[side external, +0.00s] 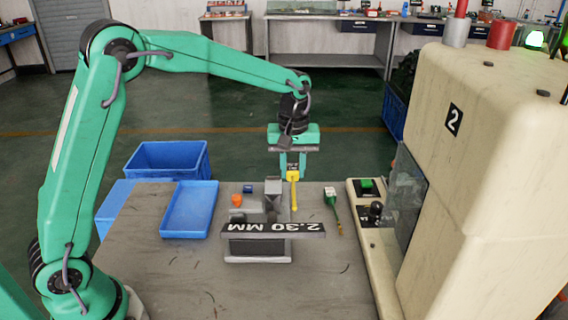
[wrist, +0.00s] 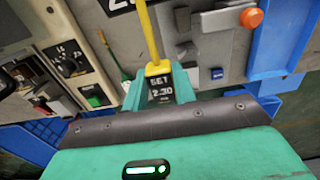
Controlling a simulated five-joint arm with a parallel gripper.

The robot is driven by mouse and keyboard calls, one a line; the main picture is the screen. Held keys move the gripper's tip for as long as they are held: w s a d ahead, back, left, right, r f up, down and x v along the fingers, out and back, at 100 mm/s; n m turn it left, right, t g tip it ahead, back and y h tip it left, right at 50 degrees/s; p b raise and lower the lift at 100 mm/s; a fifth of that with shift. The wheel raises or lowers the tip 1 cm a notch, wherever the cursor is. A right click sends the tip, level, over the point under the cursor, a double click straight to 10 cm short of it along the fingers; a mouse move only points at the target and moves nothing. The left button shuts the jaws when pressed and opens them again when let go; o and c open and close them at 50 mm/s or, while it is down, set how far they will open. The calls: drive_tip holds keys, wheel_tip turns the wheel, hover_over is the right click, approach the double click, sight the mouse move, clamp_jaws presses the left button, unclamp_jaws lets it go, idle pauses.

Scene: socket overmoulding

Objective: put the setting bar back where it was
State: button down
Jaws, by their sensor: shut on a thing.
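The setting bar (side external: 294,194) is yellow, with a wider head at the top and a thin shank pointing down. My gripper (side external: 292,173) is shut on its head, above the back edge of the table. In the wrist view the yellow bar (wrist: 147,35) extends away from my gripper (wrist: 161,88), and a dark tag reading "SET 2.30" shows between the fingers. A grey stepped fixture (side external: 256,246) with a "2.30 MM" plate stands on the table, just left of the bar. I cannot tell whether the bar's lower end touches anything.
A blue tray (side external: 176,234) is further left. The control panel (side external: 366,236) and the cream machine (side external: 470,130) bound the right side.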

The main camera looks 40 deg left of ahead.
approach(305, 203)
drive_tip(key=shift+a+f, duration=0.1)
drive_tip(key=shift+f, duration=3.05)
drive_tip(key=shift+f, duration=0.1)
drive_tip(key=c, duration=1.1)
unclamp_jaws()
wheel_tip(305, 203, up, 12)
drive_tip(key=shift+r, duration=0.1)
